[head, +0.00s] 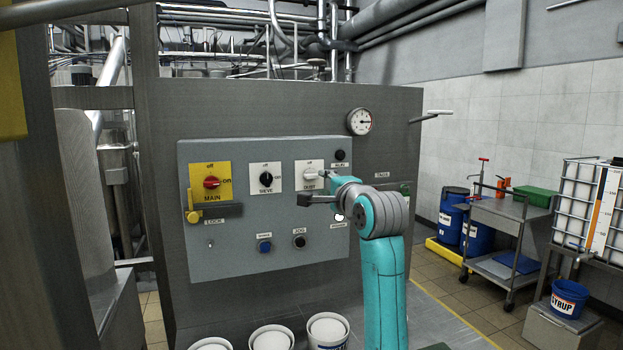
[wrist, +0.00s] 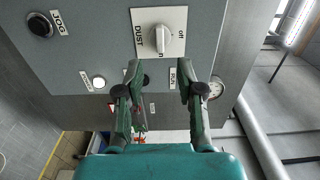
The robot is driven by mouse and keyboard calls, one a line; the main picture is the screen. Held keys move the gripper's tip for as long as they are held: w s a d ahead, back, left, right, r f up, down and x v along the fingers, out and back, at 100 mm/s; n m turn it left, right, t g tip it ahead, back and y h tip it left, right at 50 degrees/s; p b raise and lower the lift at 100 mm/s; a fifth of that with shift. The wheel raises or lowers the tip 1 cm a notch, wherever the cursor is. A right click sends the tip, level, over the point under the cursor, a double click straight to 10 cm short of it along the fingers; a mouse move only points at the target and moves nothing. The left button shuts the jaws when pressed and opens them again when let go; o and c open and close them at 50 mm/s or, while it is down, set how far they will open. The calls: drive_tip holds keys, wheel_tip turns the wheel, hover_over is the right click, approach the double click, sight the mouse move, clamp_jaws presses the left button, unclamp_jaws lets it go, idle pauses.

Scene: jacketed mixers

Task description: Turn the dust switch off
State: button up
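The dust switch (head: 311,175) has a white knob on a white plate, on the grey control panel (head: 230,250). In the wrist view the dust switch (wrist: 168,41) is large and clear, with "DUST", "off" and "on" marked around it. Its handle seems to point away from "off", towards "on"; the exact angle is hard to tell. My gripper (head: 318,190) is in front of the panel by the plate's lower edge. In the wrist view my gripper (wrist: 160,82) is open and empty, its two fingers apart below the knob and not visibly touching it.
A blue button (head: 264,246) and the black jog button (head: 299,242) sit below. White buckets (head: 328,328) stand under the panel.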

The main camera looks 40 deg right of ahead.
sight(313, 177)
drive_tip(key=x, duration=0.9)
clamp_jaws()
